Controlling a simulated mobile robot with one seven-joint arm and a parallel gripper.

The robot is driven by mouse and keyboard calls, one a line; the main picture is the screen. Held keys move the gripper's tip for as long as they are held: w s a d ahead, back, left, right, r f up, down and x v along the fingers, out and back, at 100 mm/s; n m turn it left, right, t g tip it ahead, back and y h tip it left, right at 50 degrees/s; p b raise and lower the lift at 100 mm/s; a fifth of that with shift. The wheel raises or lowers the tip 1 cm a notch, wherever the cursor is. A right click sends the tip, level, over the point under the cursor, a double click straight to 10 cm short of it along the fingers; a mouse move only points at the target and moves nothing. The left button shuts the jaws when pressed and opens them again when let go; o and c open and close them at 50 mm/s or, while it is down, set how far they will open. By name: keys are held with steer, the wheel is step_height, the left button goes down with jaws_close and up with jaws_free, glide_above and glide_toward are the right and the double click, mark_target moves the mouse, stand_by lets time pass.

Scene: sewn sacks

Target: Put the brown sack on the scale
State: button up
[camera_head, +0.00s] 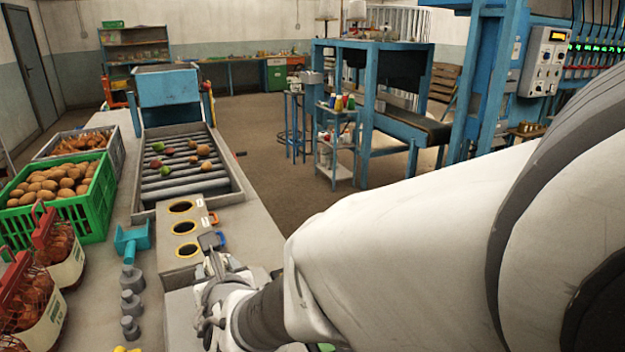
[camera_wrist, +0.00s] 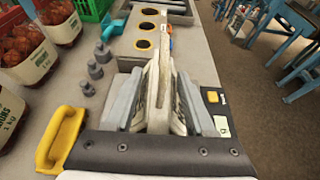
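In the head view my gripper (camera_head: 214,258) is small and partly hidden by my arm. I cannot make out a brown sack in either view.
Red net bags (camera_head: 62,250) stand at the left, near a green crate of potatoes (camera_head: 70,222). Grey weights (camera_head: 131,303) stand left of the box with round holes (camera_head: 184,251). A roller conveyor (camera_head: 190,184) lies beyond. A yellow handle (camera_wrist: 62,138) is at the lower left.

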steer(key=shift+s+r, duration=0.2)
steer(key=shift+r, duration=0.05)
steer(key=shift+d+b+v, duration=0.25)
steer(key=shift+b+v, duration=0.5)
steer(key=shift+v, duration=5)
steer(key=w+d+m+h, duration=0.2)
steer(key=d+m+h, duration=0.2)
steer(key=d+m, duration=0.6)
steer(key=w+d+m+h, duration=0.3)
steer(key=d+m+h, duration=0.1)
steer(key=d+m, duration=0.55)
steer(key=s+d+f+m+g+y, duration=0.1)
steer(key=s+d+m+g, duration=0.5)
steer(key=m, duration=1.6)
steer(key=s+d+f, duration=0.1)
steer(key=s+d, duration=0.1)
steer(key=s, duration=0.2)
steer(key=shift+s+d+f+y, duration=0.2)
steer(key=shift+s+f+y, duration=0.05)
steer(key=shift+y, duration=0.05)
